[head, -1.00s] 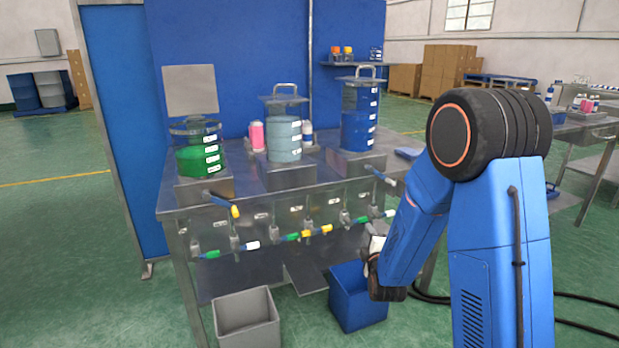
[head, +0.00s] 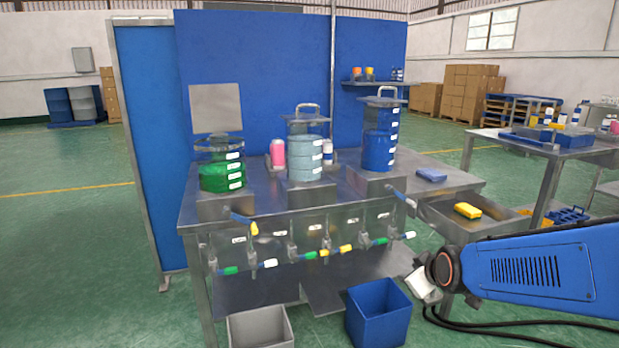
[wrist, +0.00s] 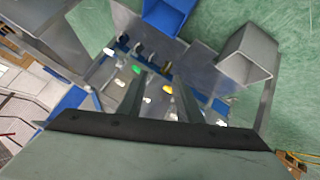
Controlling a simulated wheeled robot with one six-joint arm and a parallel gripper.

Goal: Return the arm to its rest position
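My arm (head: 540,265) reaches in level from the right edge of the head view, with its dark wrist joint low in front of the bench's right end. My gripper (wrist: 158,82) shows in the wrist view as two grey fingers standing apart, with nothing held between them. In the head view the pale end of the arm (head: 421,287) is small and partly hidden by the wrist joint. It appears in front of the bench, beside the blue bin.
The steel bench (head: 270,222) carries green, pale and blue liquid vessels above several valves. A blue bin (head: 378,318) and a grey bin (head: 262,330) stand in front. A drawer (head: 455,215) holding a yellow item and a side table (head: 500,140) are at right. Floor at left is clear.

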